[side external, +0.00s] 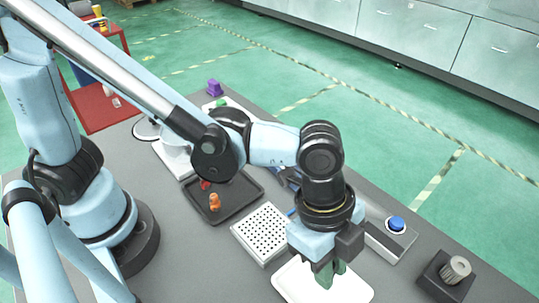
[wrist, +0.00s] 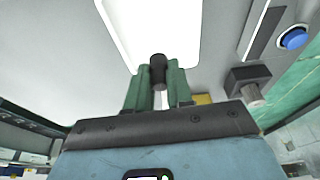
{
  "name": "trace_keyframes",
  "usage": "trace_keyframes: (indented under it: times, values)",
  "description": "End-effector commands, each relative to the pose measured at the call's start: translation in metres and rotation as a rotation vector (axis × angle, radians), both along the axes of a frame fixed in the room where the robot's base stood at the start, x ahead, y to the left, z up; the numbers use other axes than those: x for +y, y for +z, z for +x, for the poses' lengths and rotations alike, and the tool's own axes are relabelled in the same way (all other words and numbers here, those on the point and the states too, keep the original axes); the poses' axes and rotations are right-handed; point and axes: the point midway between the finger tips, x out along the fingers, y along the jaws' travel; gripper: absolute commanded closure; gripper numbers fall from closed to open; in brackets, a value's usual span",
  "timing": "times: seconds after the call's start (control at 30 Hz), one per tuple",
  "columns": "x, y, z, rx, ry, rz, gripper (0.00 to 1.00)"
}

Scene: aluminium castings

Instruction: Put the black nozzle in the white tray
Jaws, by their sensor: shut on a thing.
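My gripper (side external: 331,274) points down over the white tray (side external: 293,286) at the front of the table. In the wrist view, its green fingers (wrist: 157,84) are shut on the black nozzle (wrist: 158,63), a short dark cylinder gripped near the fingertips. The nozzle shows against the bright white tray (wrist: 128,28). In the side view the fingers hide the nozzle. I cannot tell how high it is above the tray floor.
A white perforated block (side external: 262,232) stands just behind the tray. A black tray (side external: 232,207) with small orange and red parts lies farther back. A blue button (side external: 396,223) and a black block with a ridged knob (side external: 457,268) are to the right.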

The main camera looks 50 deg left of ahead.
Motion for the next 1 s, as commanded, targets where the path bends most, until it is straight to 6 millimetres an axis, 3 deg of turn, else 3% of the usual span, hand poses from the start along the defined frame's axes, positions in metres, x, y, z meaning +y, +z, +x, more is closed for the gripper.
trace_keyframes:
  times: [0.53, 0.97, 1.0]
  values:
    - [0.0, -0.049, 0.0, 0.0, 0.0, 0.0, 1.0]
    - [0.0, -0.055, 0.0, 0.0, 0.0, 0.0, 1.0]
    - [0.0, -0.056, 0.0, 0.0, 0.0, 0.0, 0.78]
